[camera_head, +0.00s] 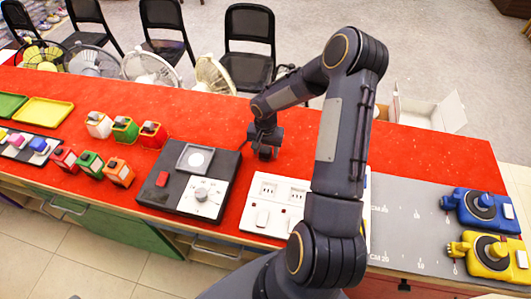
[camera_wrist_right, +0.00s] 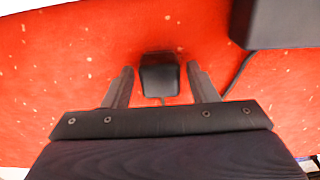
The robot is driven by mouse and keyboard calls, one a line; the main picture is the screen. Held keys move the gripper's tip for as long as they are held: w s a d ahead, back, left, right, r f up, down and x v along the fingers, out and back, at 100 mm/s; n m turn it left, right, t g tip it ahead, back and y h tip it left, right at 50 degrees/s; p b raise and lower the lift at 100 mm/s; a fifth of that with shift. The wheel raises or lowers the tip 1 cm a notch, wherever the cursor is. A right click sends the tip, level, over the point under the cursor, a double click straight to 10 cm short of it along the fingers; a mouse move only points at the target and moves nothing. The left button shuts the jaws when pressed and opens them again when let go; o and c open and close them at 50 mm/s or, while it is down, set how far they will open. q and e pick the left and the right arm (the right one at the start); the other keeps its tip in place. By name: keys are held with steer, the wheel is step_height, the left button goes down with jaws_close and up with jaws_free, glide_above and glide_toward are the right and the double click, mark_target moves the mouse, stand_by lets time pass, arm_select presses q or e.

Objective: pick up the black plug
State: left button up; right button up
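The black plug (camera_wrist_right: 160,76) lies on the red tabletop in the right wrist view. My right gripper (camera_wrist_right: 160,68) is open, with one finger on each side of the plug. A gap shows between the plug and each finger, so it is not held. In the head view my right gripper (camera_head: 265,143) points down at the table, just right of the black device with the white dial panel (camera_head: 201,197). The plug (camera_head: 265,154) shows there only as a small dark shape under the fingers. My left gripper is in neither view.
A white socket panel (camera_head: 265,217) lies near the front edge, partly behind my right arm. A black cord (camera_wrist_right: 238,72) runs beside the right finger. Several coloured boxes (camera_head: 121,172) stand at left; blue (camera_head: 478,209) and yellow (camera_head: 490,256) devices sit at right.

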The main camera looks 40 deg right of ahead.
steer(key=c, duration=0.8)
steer(key=shift+r, duration=0.1)
